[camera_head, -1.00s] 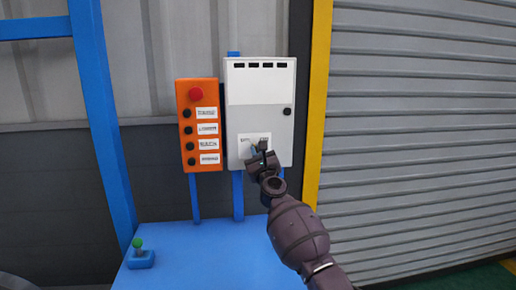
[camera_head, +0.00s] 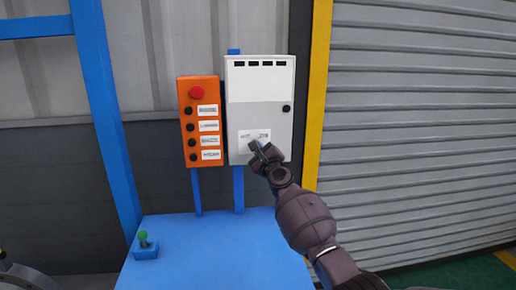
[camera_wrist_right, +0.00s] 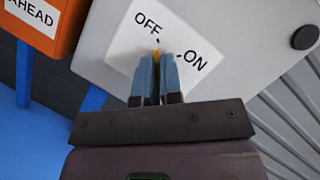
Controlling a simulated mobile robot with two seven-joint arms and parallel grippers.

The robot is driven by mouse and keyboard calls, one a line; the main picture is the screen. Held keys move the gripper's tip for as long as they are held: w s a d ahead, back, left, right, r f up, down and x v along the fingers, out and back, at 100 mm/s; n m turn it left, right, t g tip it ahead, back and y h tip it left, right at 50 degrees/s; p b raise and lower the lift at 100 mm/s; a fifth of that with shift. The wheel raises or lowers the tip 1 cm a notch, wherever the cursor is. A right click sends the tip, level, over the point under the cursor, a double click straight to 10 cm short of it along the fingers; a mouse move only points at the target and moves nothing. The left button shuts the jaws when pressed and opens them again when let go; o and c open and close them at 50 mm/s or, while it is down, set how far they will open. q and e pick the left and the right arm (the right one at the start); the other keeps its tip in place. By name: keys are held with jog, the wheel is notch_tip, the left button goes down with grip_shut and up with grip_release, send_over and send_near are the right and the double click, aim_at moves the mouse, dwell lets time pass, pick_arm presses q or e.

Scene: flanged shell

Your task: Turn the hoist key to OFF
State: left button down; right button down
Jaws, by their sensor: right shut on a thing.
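The hoist key shows as a small yellow-orange piece (camera_wrist_right: 157,53) between my right fingertips in the right wrist view; most of it is hidden by the fingers. It sits on a white label plate (camera_wrist_right: 140,30) printed OFF and ON, each with a small dark tick. The plate is on the lower front of a light grey control box (camera_head: 243,118). My right gripper (camera_wrist_right: 158,62) is shut on the key, with its blue-grey fingers close to the plate. In the head view the right gripper (camera_head: 256,147) covers the key. My left gripper is not in view.
An orange button box (camera_head: 189,122) with a red button stands just left of the control box. A yellow post (camera_head: 317,90) and grey shutter (camera_head: 425,120) are to the right.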

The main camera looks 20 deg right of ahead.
jog(key=c, duration=1.3)
grip_release()
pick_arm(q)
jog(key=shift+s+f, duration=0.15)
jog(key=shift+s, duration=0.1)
pick_arm(e)
jog(key=shift+s, duration=0.1)
